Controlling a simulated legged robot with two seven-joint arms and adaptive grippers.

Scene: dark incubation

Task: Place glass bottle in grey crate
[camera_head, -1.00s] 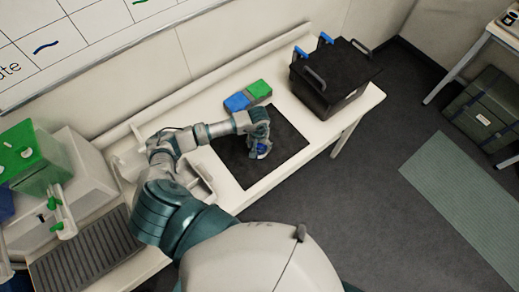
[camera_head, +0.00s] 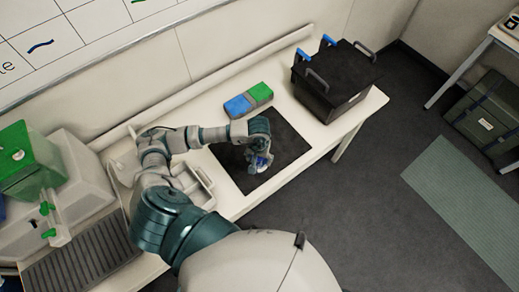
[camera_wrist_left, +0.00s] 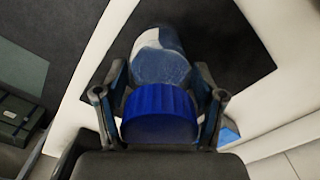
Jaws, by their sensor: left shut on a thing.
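The glass bottle (camera_wrist_left: 160,62) is clear with a ribbed blue cap (camera_wrist_left: 160,112). In the left wrist view it lies between the fingers of my left gripper (camera_wrist_left: 162,82), which is shut on it. In the head view my left gripper (camera_head: 262,153) holds the bottle (camera_head: 259,163) over the dark mat on the bench; I cannot tell whether it touches the mat. A light grey open crate (camera_head: 203,183) with compartments stands on the bench left of the mat, partly hidden behind my left arm. My right gripper is not in view.
The dark mat (camera_head: 290,143) is otherwise clear. A blue and green block (camera_head: 248,100) lies behind it. A black lidded box (camera_head: 335,85) with handles stands at the right bench end. White equipment with green parts (camera_head: 82,190) and a ribbed grey tray (camera_head: 85,257) are at left.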

